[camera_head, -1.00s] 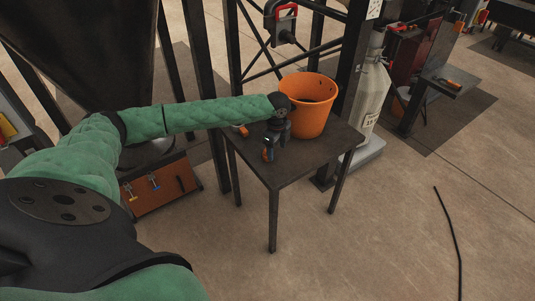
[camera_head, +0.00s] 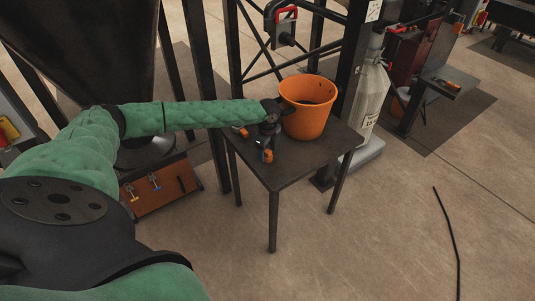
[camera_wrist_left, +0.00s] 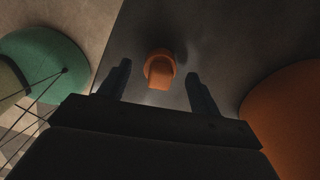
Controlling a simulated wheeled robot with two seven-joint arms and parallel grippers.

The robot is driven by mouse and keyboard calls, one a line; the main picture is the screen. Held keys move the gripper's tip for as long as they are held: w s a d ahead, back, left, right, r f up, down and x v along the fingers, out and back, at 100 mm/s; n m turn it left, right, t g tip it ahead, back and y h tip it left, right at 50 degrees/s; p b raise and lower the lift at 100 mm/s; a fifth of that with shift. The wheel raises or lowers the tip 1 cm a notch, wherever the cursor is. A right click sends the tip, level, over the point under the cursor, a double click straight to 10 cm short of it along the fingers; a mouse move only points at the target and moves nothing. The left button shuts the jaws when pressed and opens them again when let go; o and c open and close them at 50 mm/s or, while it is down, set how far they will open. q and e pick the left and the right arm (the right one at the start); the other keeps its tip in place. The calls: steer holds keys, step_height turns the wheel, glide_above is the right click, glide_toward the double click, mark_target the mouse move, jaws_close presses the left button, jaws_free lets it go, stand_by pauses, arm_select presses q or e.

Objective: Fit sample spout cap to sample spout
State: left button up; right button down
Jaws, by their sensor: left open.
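A small orange piece, which looks like the sample spout cap (camera_wrist_left: 159,68), stands on the dark table (camera_head: 285,178) and shows in the wrist view just beyond and between my fingertips. In the head view the small orange piece (camera_head: 267,156) is at the lower edge of my gripper. My left gripper (camera_wrist_left: 160,85) is open with nothing between its fingers; in the head view it (camera_head: 268,145) is over the table's left part, beside the bucket. I cannot pick out the sample spout with certainty. My right gripper is not in view.
A large orange bucket (camera_head: 308,115) stands on the table, right of my gripper. Another small orange item (camera_head: 240,131) lies at the table's left back. A grey gas cylinder (camera_head: 370,95) and dark posts stand behind. The table's front is clear.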

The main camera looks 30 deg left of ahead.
mark_target(268, 151)
arm_select(q)
steer(key=shift+f, duration=0.55)
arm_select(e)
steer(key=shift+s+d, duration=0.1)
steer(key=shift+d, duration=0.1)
arm_select(q)
steer(key=shift+c, duration=0.3)
steer(key=c, duration=1.1)
steer(key=shift+o, duration=0.2)
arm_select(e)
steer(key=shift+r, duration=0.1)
